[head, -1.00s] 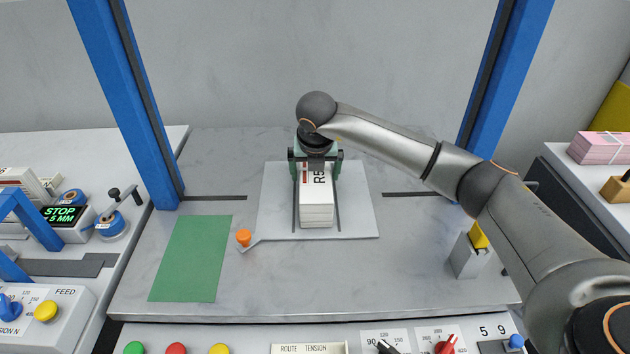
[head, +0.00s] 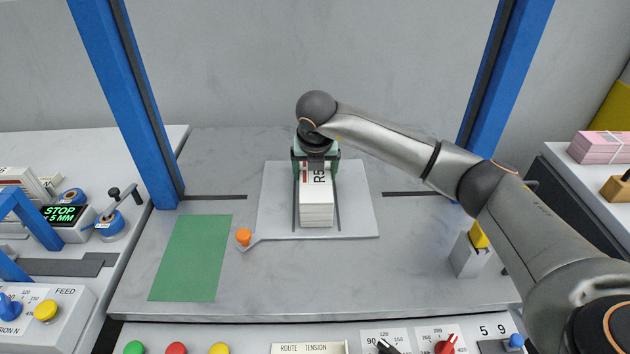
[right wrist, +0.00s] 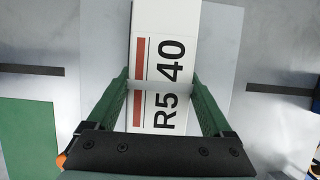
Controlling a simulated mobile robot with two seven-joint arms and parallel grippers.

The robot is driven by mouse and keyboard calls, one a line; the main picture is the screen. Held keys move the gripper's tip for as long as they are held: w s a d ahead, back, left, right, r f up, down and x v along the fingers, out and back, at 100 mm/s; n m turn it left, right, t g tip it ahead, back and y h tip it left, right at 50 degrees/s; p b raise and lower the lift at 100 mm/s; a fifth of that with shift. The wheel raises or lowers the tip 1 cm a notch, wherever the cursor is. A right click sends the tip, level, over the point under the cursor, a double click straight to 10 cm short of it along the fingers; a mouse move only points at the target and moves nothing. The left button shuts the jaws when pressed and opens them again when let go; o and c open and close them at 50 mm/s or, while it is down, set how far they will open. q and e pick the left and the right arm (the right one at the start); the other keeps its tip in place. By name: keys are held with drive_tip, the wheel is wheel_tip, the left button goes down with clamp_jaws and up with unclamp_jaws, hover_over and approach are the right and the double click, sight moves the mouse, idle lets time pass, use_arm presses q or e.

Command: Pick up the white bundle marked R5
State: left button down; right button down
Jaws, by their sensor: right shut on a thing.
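The white bundle marked R5 (head: 317,206) lies on the light grey plate in the middle of the table. In the right wrist view the green fingers of this gripper (right wrist: 163,88) stand on either side of the bundle. The bundle appears to rest on the plate. My left gripper is not in view.
The grey plate (head: 271,207) has an orange knob (head: 243,237) at its front left. A green mat (head: 190,258) lies to the left. Blue posts (head: 127,100) stand at both sides. A small block with a yellow top (head: 470,255) stands at the right. A control panel runs along the front.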

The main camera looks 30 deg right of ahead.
drive_tip(key=shift+w+r, duration=0.1)
drive_tip(key=shift+r, duration=0.1)
